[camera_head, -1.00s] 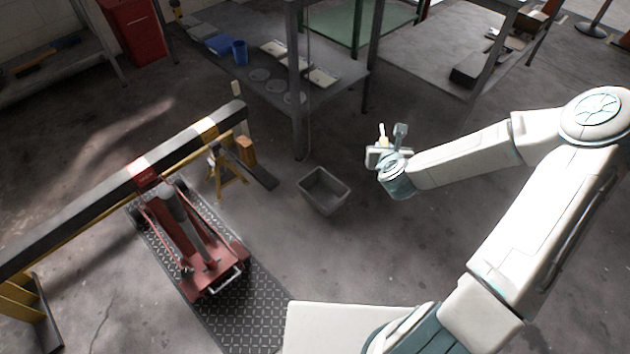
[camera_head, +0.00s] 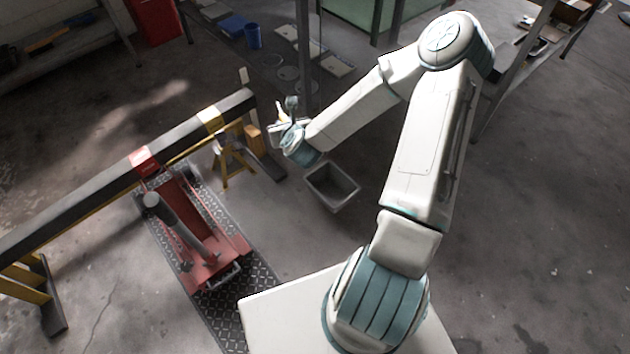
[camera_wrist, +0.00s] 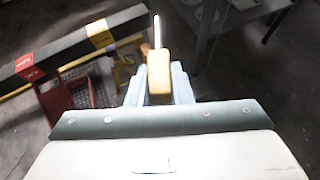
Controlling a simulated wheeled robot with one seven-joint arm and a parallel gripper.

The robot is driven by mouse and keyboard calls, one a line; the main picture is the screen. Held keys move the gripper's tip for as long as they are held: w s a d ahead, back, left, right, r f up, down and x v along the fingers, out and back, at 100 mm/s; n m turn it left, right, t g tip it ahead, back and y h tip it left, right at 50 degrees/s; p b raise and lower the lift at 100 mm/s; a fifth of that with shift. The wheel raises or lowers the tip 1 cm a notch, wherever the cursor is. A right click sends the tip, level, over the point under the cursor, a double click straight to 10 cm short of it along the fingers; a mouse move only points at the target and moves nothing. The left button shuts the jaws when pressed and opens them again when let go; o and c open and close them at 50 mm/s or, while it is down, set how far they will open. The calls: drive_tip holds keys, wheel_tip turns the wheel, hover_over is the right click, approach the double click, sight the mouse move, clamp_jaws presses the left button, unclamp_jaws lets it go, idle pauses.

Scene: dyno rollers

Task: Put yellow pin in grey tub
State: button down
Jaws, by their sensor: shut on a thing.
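The yellow pin (camera_wrist: 159,72) is held upright between the fingers of my gripper (camera_wrist: 160,88) in the wrist view; its thin pale tip points up and away. In the head view my gripper (camera_head: 287,112) is small, near the end of the black beam, with a pale bit of the pin beside its fingers. The grey tub (camera_head: 318,200) stands on the floor, below and to the right of my gripper in the picture. It looks empty, and my wrist is close to its upper left rim in the picture. The tub cannot be made out in the wrist view.
A long black beam (camera_head: 75,200) on yellow stands runs left of my gripper. A red floor jack (camera_head: 190,235) sits on a dark tread plate (camera_head: 262,283). Bare floor lies right of my arm.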

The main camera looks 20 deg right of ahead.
drive_tip(key=s+d+f+m+h+b, duration=0.25)
drive_tip(key=d+f+b, duration=0.35)
drive_tip(key=f, duration=0.7)
drive_tip(key=s+d+f+m+g+h+b, duration=0.1)
drive_tip(key=s+d+f+b, duration=0.25)
drive_tip(key=d+f, duration=0.7)
drive_tip(key=s+d+f+m+h+b, duration=0.1)
drive_tip(key=s+d+f+b, duration=0.4)
drive_tip(key=f, duration=1)
drive_tip(key=w+a+f+b, duration=0.6)
drive_tip(key=w+f+b, duration=0.2)
drive_tip(key=w+f, duration=0.3)
drive_tip(key=shift+w+a, duration=0.25)
drive_tip(key=shift+w, duration=0.3)
drive_tip(key=shift+f, duration=0.15)
drive_tip(key=shift+f, duration=0.4)
